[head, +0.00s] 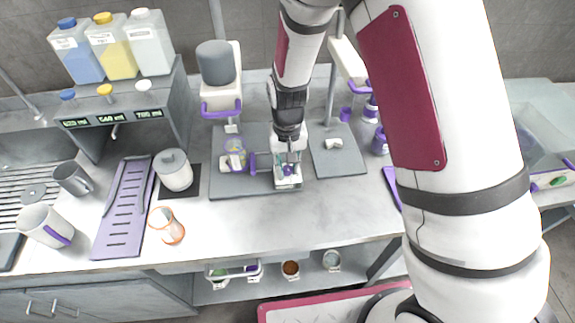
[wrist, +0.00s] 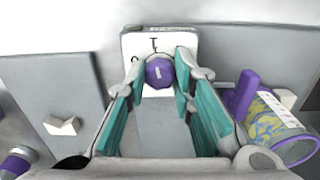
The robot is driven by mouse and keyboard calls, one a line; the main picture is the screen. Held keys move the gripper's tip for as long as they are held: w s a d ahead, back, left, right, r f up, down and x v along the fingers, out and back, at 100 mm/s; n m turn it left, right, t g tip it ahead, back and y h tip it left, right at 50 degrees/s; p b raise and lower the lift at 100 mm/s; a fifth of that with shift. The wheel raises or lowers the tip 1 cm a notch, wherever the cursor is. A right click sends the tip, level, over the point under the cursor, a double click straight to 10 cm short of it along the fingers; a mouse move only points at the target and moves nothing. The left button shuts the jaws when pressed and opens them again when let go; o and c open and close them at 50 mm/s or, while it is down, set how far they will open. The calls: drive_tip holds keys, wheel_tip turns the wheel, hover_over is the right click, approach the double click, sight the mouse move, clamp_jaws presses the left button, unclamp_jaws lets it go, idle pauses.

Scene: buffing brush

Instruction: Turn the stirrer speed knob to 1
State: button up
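The purple speed knob (wrist: 159,72) sits on the stirrer's white panel (wrist: 178,38) in the wrist view. A short pale mark shows on the knob's face. A dark "1"-like mark is on the panel above it, with a partly covered mark at its left. My gripper (wrist: 161,66) has its teal-padded fingers on either side of the knob, with the tips at its edges. I cannot tell whether they touch it.
A purple-rimmed container (head: 235,154) with a yellow-blue label lies or stands close left of my gripper; it also shows in the wrist view (wrist: 272,120). A second grey plate (head: 340,161) with a small white block is at right. A lidded white pot (head: 174,171) stands further left.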

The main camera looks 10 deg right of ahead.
drive_tip(key=o, duration=0.4)
drive_tip(key=shift+o, duration=0.2)
drive_tip(key=shift+r, duration=0.1)
wheel_tip(320, 180, up, 12)
idle(0.6)
wheel_tip(320, 180, up, 8)
drive_tip(key=t, duration=0.1)
hover_over(287, 169)
drive_tip(key=s+d, duration=0.3)
drive_tip(key=d, duration=0.1)
drive_tip(key=s+d+r+t, duration=0.2)
drive_tip(key=s+d+r, duration=0.2)
drive_tip(key=s+r, duration=0.2)
drive_tip(key=s+d+r+t, duration=0.2)
drive_tip(key=s+d+r, duration=0.2)
drive_tip(key=s, duration=0.7)
wheel_tip(287, 169, up, 2)
drive_tip(key=shift+d+r+t, duration=0.25)
drive_tip(key=shift+t, duration=0.05)
